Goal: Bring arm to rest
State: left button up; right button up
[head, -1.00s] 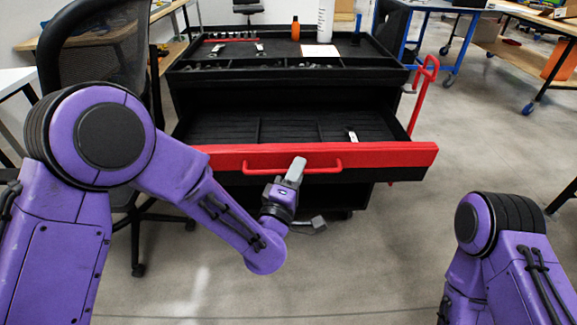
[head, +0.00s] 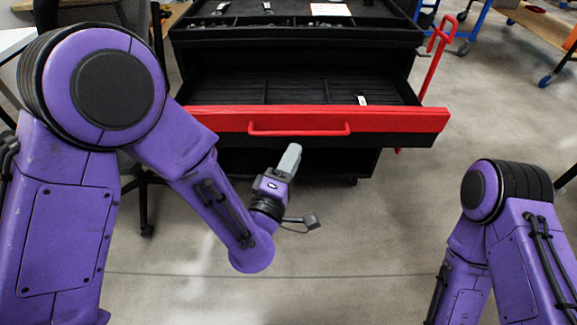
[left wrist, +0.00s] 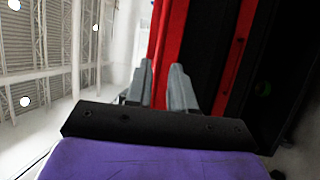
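My left gripper (head: 290,158) shows in the head view just below and in front of the red drawer front (head: 390,120), apart from its red handle (head: 298,131). In the left wrist view its two grey fingers (left wrist: 162,80) stand a little apart with nothing between them. The black drawer (head: 300,89) is pulled out of the black tool cabinet (head: 295,45). A small white item (head: 362,100) lies inside the drawer. My right gripper is outside the view; only part of the right arm shows at lower right.
A red push handle (head: 436,62) stands at the cabinet's right side. A black office chair (head: 145,190) stands at left, partly behind my left arm. A blue-framed cart (head: 477,28) is at the back right. The floor between my arms is clear.

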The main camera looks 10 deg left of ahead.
pick_arm(q)
jog(key=v, duration=0.3)
dwell(0.4)
